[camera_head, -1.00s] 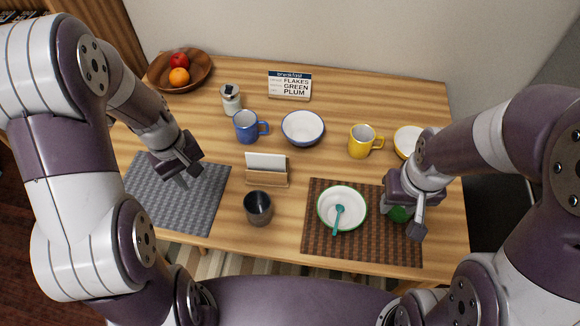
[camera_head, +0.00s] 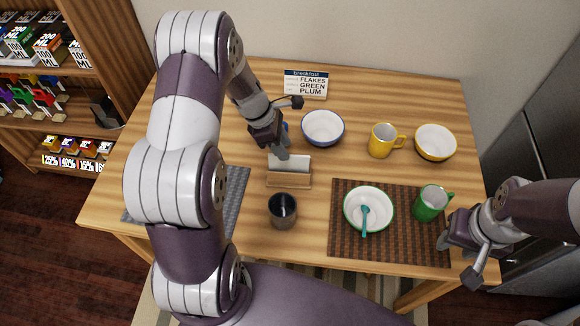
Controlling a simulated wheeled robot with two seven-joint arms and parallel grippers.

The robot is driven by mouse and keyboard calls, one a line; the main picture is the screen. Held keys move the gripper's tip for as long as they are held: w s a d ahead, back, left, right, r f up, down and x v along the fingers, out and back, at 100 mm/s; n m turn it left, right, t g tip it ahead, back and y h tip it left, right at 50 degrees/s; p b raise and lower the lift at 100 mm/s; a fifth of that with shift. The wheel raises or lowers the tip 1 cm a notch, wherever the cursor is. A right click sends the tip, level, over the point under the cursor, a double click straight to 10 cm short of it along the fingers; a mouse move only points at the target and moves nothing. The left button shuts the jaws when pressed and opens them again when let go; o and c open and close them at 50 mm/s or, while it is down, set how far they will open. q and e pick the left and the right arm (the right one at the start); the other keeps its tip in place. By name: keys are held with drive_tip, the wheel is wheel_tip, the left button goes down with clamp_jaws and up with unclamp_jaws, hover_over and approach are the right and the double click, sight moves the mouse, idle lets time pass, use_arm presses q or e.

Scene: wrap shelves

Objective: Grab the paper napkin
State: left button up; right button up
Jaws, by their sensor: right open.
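The white paper napkin (camera_head: 289,163) stands upright in a wooden holder (camera_head: 289,180) in the middle of the table. My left gripper (camera_head: 290,128) is just behind and above it. One grey finger points down close to the napkin's top edge, and I cannot tell whether it touches. The other finger-like part sticks out to the right, so the gripper looks open, with nothing seen in it. My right gripper (camera_head: 459,260) is open and empty at the table's right front edge, beside the green mug (camera_head: 430,204).
A dark cup (camera_head: 283,211) stands in front of the holder. A blue-rimmed bowl (camera_head: 323,127) and yellow mug (camera_head: 382,140) are behind and right. A green-rimmed bowl (camera_head: 350,197) with a spoon sits on the brown mat (camera_head: 345,245). A breakfast sign (camera_head: 306,86) stands at the back.

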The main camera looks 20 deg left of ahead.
sight(291, 161)
use_arm(q)
drive_tip(key=x, duration=0.6)
drive_tip(key=shift+d+f, duration=0.1)
drive_tip(key=shift+f, duration=0.3)
idle(0.3)
clamp_jaws()
